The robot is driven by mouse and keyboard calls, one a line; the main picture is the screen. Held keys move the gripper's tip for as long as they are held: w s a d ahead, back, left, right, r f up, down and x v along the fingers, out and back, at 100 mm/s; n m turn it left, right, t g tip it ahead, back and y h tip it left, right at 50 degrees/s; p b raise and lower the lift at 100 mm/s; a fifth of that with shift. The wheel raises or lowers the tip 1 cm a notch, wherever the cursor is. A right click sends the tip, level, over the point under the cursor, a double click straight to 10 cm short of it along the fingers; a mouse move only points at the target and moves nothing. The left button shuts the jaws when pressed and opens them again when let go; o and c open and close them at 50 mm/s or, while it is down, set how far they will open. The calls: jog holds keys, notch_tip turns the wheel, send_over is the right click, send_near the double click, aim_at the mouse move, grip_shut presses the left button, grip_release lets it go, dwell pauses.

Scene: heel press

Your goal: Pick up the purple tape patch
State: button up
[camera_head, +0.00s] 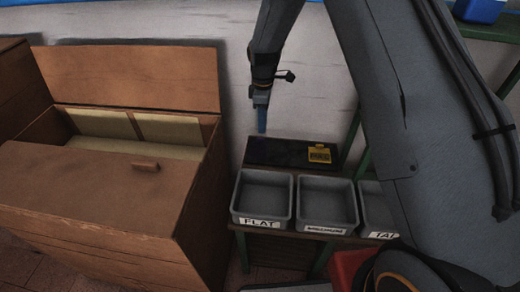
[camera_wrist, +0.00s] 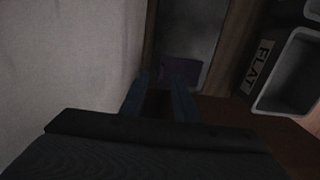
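The purple tape patch (camera_wrist: 180,72) shows dimly in the wrist view, lying on a dark mat (camera_wrist: 184,30) just beyond the fingertips. My gripper (camera_wrist: 160,88) is open, its two blue fingers apart with nothing visible between them. The patch is ahead of the fingers, nearer the right one, and part of it may be hidden by that finger. In the head view my gripper (camera_head: 262,128) points down above the left end of the dark mat (camera_head: 262,144). I cannot make out the patch clearly in the head view.
A yellow object (camera_head: 319,153) lies on the mat's right end. Grey bins stand in front: one labelled FLAT (camera_head: 262,222), a middle one (camera_head: 325,229), and one partly hidden by my arm (camera_head: 376,235). A large wooden box (camera_head: 90,195) stands left. A pale wall rises behind.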

aim_at(259, 148)
jog(key=f, duration=0.6)
jog(key=shift+s, duration=0.25)
grip_shut()
